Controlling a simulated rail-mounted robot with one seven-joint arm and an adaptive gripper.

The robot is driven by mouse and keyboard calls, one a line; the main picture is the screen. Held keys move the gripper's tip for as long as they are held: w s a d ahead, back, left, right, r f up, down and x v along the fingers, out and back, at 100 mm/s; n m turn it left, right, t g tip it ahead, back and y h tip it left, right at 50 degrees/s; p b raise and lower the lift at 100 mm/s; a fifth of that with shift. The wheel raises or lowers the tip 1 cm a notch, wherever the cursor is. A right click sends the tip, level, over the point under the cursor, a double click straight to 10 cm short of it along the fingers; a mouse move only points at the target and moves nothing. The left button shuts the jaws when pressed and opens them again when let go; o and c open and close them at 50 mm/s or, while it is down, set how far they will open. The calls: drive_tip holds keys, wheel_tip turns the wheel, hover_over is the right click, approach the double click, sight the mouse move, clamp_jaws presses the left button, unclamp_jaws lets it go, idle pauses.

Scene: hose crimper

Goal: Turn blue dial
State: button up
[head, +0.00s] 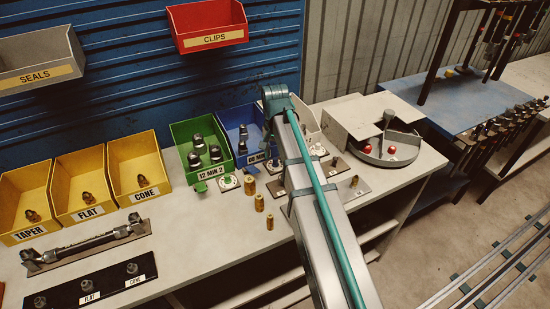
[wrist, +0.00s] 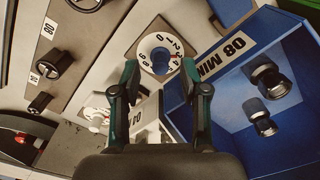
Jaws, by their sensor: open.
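The blue dial (wrist: 160,61) shows in the wrist view, upper middle. It is a blue knob in a white ring with black numbers, set on a grey-brown plate. My gripper (wrist: 160,73) is open and empty, with one dark green finger on each side of the knob as seen in the picture. I cannot tell whether the fingertips touch the knob or how far above it they are. In the head view my arm reaches over the bench by the blue bin, and my gripper is hidden behind it.
The blue bin (wrist: 235,105) with an 08 MIN label and dark fittings stands just right of the dial. Black knobs (wrist: 53,63) on a plate lie to the left. In the head view, a green bin (head: 185,140) and several brass fittings (head: 259,203) stand nearby.

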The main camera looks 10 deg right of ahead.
sight(275, 162)
drive_tip(key=shift+f, duration=1.35)
clamp_jaws()
